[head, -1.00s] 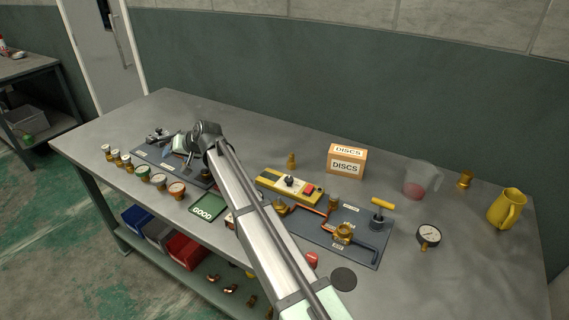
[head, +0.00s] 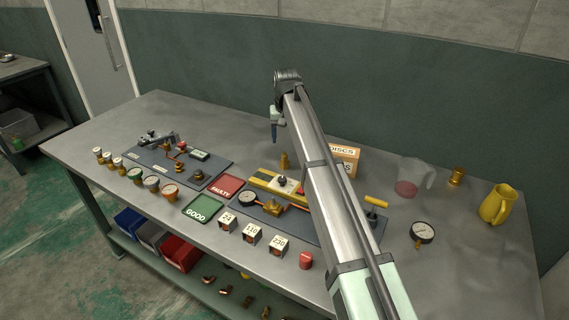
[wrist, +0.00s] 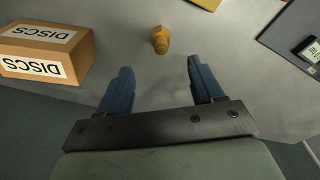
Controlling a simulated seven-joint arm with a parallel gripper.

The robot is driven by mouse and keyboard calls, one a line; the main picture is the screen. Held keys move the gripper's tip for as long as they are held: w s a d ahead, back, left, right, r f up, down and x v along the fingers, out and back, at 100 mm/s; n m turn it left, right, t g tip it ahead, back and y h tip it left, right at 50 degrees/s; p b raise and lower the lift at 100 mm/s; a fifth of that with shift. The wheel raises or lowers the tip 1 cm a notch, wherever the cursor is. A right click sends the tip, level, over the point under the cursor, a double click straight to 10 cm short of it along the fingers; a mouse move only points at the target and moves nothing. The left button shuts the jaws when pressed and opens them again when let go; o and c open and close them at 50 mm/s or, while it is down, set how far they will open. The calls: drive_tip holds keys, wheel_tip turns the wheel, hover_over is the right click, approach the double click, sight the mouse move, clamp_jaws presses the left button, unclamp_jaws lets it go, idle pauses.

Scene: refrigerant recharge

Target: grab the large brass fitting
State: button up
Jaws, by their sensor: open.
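A brass fitting (head: 284,160) stands upright on the bench behind the yellow-topped block. It also shows in the wrist view (wrist: 160,40), beyond my fingertips and roughly centred between them. My gripper (head: 275,138) is above the back of the bench, pointing down; in the wrist view my gripper (wrist: 160,70) has its two blue fingers wide apart with nothing between them. Another brass fitting (head: 457,176) stands at the back right, beside the clear jug. I cannot tell for certain which one is the larger.
A DISCS box (head: 345,160), partly behind my arm, stands right of the near fitting; the wrist view shows it at left (wrist: 45,50). A yellow block (head: 262,182) lies in front. A clear jug (head: 412,175) and yellow pitcher (head: 497,204) stand right.

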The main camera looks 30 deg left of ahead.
sight(285, 155)
drive_tip(key=f, duration=0.3)
drive_tip(key=w+f, duration=0.1)
drive_tip(key=f, duration=0.3)
drive_tip(key=a+f, duration=0.1)
drive_tip(key=f, duration=0.3)
drive_tip(key=shift+w+f, duration=0.15)
drive_tip(key=shift+w, duration=0.05)
drive_tip(key=shift+c, duration=0.4)
clamp_jaws()
